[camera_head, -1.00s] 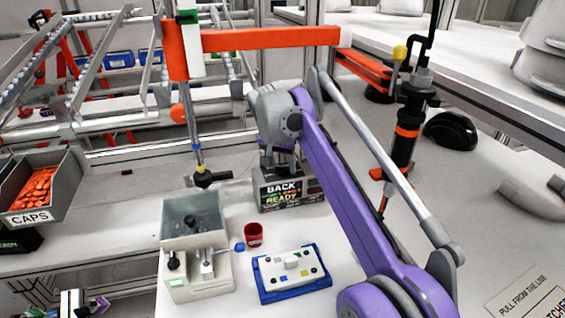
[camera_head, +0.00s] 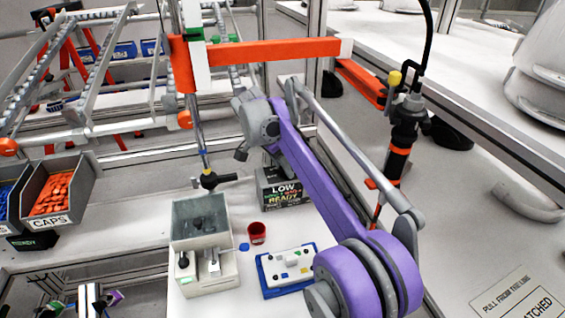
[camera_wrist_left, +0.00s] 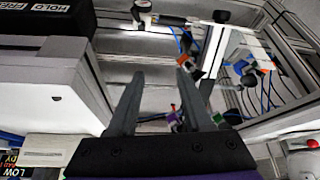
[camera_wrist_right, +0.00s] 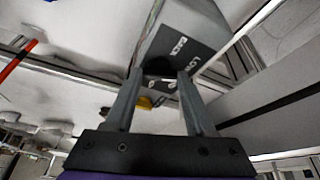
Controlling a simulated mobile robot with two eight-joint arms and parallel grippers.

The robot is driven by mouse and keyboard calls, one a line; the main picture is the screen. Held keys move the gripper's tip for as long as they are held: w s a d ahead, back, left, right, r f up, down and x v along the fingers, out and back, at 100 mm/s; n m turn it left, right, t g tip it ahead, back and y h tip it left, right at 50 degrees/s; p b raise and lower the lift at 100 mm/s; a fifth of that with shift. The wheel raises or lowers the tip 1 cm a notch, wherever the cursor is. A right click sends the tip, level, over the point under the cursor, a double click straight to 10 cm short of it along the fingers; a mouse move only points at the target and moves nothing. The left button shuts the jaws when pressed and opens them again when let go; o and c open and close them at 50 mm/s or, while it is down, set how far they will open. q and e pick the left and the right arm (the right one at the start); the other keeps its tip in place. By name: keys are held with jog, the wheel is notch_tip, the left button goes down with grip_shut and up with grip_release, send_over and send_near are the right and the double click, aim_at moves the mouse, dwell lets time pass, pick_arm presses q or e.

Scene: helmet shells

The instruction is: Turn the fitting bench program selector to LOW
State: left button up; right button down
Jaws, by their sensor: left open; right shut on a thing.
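The selector unit (camera_head: 285,190) stands on the bench behind the red cup. Its dark screen shows LOW and READY in the head view. The right wrist view shows its grey housing (camera_wrist_right: 190,22) and dark panel with the words BACK and LOW. My right gripper (camera_wrist_right: 158,76) is shut on the dark selector knob (camera_wrist_right: 160,66), one finger on each side. In the head view my purple right arm hides most of that gripper and the knob. My left gripper (camera_wrist_left: 160,76) is open and empty, with its fingers wide apart. It is low at the far left, away from the selector.
A grey machine (camera_head: 203,268), a red cup (camera_head: 256,233) and a blue-edged white block (camera_head: 287,268) are near the selector. An orange boom (camera_head: 270,50) crosses above, and a black tool (camera_head: 404,125) hangs at right.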

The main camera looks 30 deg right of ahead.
dwell(0.5)
jog(key=shift+c, duration=1.2)
grip_release()
